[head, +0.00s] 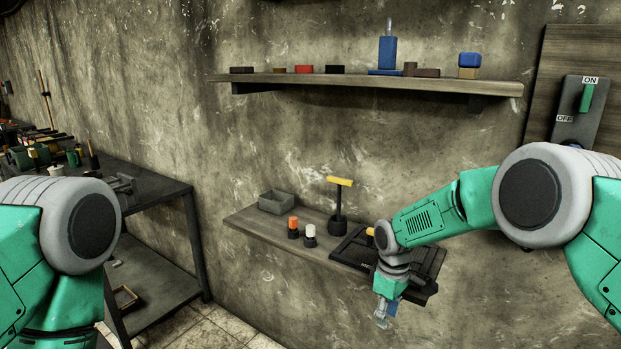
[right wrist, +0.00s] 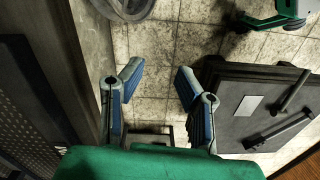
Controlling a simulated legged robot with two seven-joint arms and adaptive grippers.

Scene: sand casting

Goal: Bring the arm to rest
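My right arm reaches in from the right in the head view, bent at the elbow. Its gripper (head: 384,314) hangs down in front of the lower wall shelf (head: 258,228), near the shelf's right end. In the right wrist view the two blue-grey fingers of this gripper (right wrist: 158,74) stand apart, with only tiled floor behind the gap, so it is open and empty. My left arm shows only as a green and grey joint at the left edge of the head view; its gripper is out of the picture.
The lower shelf carries a grey box (head: 276,202), a yellow-handled tool (head: 339,183) and a black tray (head: 431,262), partly behind my right arm. An upper shelf (head: 400,84) holds small blocks. A workbench (head: 160,187) stands left. A switch panel (head: 580,110) is at right.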

